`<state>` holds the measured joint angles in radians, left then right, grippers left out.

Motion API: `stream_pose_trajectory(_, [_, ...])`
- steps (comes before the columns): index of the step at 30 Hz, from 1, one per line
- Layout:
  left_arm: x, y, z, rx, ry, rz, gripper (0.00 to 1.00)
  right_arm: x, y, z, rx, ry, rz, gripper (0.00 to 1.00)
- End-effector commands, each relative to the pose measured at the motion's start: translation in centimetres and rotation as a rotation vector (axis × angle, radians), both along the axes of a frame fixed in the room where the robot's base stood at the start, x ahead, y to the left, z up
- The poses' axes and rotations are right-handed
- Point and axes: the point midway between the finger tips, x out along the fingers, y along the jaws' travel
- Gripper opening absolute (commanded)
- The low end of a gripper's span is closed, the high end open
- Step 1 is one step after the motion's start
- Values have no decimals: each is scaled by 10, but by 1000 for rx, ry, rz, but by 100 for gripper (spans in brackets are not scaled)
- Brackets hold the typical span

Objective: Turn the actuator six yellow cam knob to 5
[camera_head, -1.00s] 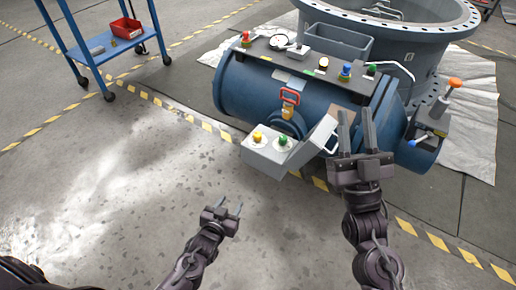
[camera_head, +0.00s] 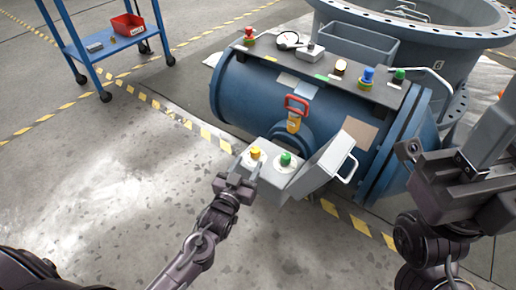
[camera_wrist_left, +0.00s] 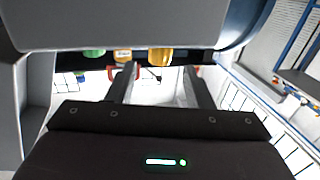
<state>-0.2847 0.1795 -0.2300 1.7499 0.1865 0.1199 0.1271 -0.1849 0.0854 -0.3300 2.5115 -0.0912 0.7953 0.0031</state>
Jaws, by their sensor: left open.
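The yellow cam knob (camera_head: 255,153) stands on the left of a small grey control box (camera_head: 270,180) on the front of the blue actuator. A green knob (camera_head: 285,159) is to its right. My left gripper (camera_head: 240,168) is open at the box's left edge, close to the yellow knob. In the left wrist view the yellow knob (camera_wrist_left: 160,56) shows between and beyond my open fingers (camera_wrist_left: 158,88), with no contact visible. The number markings are too small to read. My right gripper (camera_head: 490,135) is at the right edge, partly cut off.
The box's open grey lid (camera_head: 326,165) rises to the right of the green knob. The blue actuator (camera_head: 290,95) carries a red-handled latch (camera_head: 296,105) and several buttons on top. A blue cart (camera_head: 90,50) stands at the back left. The floor left of the box is clear.

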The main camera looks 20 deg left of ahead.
Motion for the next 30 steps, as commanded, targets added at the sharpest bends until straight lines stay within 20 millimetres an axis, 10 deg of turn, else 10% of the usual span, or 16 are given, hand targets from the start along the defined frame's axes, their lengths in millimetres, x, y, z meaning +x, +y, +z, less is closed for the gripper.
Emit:
stream_pose_trajectory(10, [54, -5, -3, 1, -2, -1, 46, -5, 5, 6, -5, -64, -1, 32])
stream_pose_trajectory(22, [64, -6, 0, 1, 1, -1, 46, -7, 6, 10, -8, -75, -1, 32])
stream_pose_trajectory(30, [64, -5, 0, 1, 1, 0, 14, -7, 6, 10, -9, -76, -1, 32])
